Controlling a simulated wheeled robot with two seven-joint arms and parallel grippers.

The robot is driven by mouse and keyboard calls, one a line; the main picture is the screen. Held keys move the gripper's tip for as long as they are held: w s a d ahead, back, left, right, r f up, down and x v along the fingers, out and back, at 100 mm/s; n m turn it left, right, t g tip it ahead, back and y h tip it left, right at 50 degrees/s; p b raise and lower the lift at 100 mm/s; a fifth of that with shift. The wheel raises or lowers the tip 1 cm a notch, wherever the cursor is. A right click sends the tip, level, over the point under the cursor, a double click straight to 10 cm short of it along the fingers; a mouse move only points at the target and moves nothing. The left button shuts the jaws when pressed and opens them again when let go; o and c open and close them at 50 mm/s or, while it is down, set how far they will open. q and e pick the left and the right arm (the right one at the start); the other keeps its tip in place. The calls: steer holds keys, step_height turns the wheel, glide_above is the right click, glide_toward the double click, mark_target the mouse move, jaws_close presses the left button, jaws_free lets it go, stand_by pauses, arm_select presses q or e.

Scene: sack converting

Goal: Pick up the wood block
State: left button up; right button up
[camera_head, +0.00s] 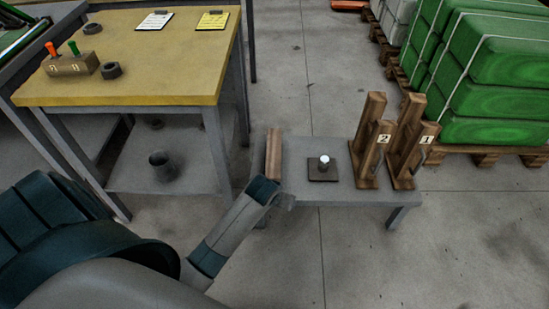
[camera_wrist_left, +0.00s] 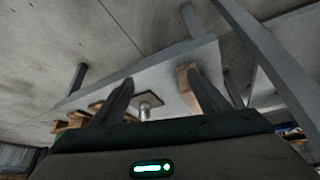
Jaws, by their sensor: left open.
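The wood block (camera_head: 273,153) is a brown upright piece at the left end of the low grey table (camera_head: 335,188). My left gripper (camera_head: 283,198) is at the table's near left edge, just in front of the block; its fingers are hard to make out there. In the left wrist view both fingers of the gripper (camera_wrist_left: 160,77) are spread, with nothing held between them. The block (camera_wrist_left: 184,80) shows there behind the right finger, partly hidden by it. I cannot tell whether they touch. My right gripper is not in view.
A dark plate with a metal peg (camera_head: 324,162) sits mid-table. Two wooden stands numbered 2 (camera_head: 368,150) and 1 (camera_head: 409,150) stand at the right end. A yellow-topped workbench (camera_head: 150,60) is at the left. Green sacks (camera_head: 490,90) on pallets are behind right.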

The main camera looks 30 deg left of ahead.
mark_target(274, 166)
arm_select(q)
steer(key=w+a+r+n+g+y+p, duration=0.1)
steer(key=w+a+r+n, duration=0.3)
steer(key=w+a, duration=0.5)
steer(key=shift+w+r+g, duration=0.4)
steer(key=shift+w+r, duration=0.4)
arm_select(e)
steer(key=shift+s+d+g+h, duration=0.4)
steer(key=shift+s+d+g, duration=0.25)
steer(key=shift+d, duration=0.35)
arm_select(q)
steer(key=shift+f, duration=0.1)
steer(key=b+x, duration=0.3)
steer(key=x, duration=0.8)
steer(key=shift+a, duration=0.1)
steer(key=shift+w+a+f, duration=0.1)
steer(key=shift+w+f, duration=0.1)
steer(key=shift+f, duration=0.25)
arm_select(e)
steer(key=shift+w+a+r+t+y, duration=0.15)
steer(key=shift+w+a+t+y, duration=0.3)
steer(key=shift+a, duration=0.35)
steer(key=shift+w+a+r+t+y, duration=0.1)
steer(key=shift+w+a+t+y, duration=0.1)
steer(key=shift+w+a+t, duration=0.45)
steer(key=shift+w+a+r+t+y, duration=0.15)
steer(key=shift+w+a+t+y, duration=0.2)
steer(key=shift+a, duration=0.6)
